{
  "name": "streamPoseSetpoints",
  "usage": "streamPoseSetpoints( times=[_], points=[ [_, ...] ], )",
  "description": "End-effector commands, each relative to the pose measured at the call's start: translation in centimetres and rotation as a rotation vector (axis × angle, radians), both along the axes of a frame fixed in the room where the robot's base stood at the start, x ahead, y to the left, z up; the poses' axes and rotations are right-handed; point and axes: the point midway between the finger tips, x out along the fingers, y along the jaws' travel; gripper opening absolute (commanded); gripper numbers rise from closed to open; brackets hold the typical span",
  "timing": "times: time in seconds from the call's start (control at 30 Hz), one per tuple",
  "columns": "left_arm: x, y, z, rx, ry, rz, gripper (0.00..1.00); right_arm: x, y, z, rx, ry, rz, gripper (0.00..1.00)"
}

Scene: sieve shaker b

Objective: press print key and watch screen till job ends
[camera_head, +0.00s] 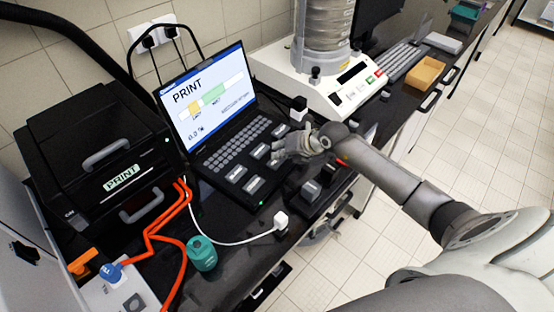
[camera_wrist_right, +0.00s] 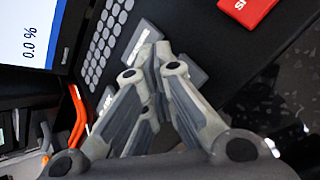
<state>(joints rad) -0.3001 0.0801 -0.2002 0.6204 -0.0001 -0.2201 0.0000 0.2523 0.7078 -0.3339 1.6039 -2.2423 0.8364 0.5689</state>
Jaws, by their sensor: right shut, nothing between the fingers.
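The black laptop (camera_head: 222,150) stands open on the dark bench. Its screen (camera_head: 208,97) reads PRINT, with a yellow and green bar and a small 0.0 % readout; part of the screen also shows in the right wrist view (camera_wrist_right: 32,35). Large grey keys (camera_head: 236,173) lie beside the small keyboard; their labels are too small to read. My left gripper is out of view.
A black printer (camera_head: 95,150) labelled PRINT stands left of the laptop. A sieve shaker (camera_head: 325,85) stands behind my right gripper.

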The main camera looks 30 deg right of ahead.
Motion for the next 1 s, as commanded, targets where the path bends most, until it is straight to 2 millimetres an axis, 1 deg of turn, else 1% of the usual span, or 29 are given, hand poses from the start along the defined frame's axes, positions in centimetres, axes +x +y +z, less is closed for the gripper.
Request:
streamPoseSetpoints(
  times=[0.17, 0.47, 0.8, 1.0],
  points=[
    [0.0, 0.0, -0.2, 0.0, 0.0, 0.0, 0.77, -0.1, 0.0, -0.4, 0.0, 0.002, 0.001, 0.0],
    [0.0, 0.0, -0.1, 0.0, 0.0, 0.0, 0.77, -0.1, 0.0, -0.3, 0.0, 0.003, 0.001, 0.0],
    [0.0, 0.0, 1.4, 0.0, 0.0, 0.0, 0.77, 0.0, 0.0, 1.5, 0.0, 0.002, 0.001, 0.0],
    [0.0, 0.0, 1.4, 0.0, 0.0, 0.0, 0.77, 0.0, 0.0, 1.5, -0.001, 0.001, 0.0, 0.0]
  ],
)
